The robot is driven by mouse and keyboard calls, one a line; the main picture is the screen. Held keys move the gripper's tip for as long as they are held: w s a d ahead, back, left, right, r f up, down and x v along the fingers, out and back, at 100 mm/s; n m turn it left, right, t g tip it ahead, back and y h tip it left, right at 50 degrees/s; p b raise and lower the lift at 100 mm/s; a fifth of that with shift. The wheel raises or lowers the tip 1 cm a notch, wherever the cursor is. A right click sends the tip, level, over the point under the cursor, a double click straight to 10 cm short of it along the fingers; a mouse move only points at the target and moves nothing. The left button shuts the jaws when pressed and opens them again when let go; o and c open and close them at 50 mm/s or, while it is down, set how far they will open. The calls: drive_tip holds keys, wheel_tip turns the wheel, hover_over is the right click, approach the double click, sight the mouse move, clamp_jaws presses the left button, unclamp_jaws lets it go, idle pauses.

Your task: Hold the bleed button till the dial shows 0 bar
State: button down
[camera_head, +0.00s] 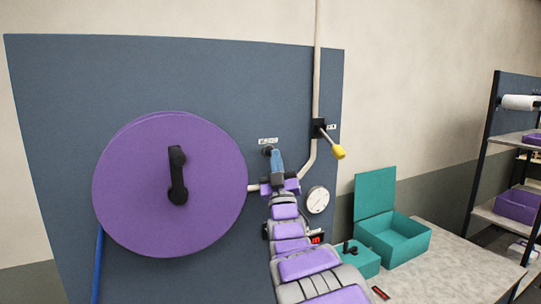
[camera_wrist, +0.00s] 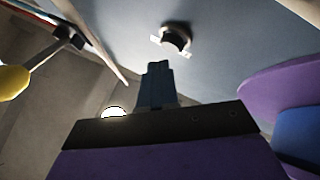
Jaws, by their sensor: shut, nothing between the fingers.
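The bleed button (camera_head: 267,149) is a small dark round knob on the blue-grey panel, below a white label. In the wrist view the button (camera_wrist: 176,38) has a pale rim and sits just beyond my fingertips. My gripper (camera_head: 275,153) is shut and empty, with its blue fingers pointing at the panel close to the button. In the wrist view my gripper (camera_wrist: 158,65) shows a visible gap between its tips and the button in the picture. The white dial (camera_head: 318,199) is to the right of my arm; its needle is too small to read.
A lever with a yellow knob (camera_head: 338,152) sticks out right of the button; the knob also shows in the wrist view (camera_wrist: 13,83). A large purple reel (camera_head: 125,190) is at left. A teal open box (camera_head: 411,246) stands on the bench (camera_head: 450,280).

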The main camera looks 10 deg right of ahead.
drive_tip(key=s, duration=0.1)
drive_tip(key=s+d+b, duration=0.1)
drive_tip(key=s, duration=0.1)
drive_tip(key=s+b, duration=0.1)
drive_tip(key=s, duration=0.1)
drive_tip(key=shift+d, duration=0.35)
drive_tip(key=shift+w, duration=0.15)
idle(1.1)
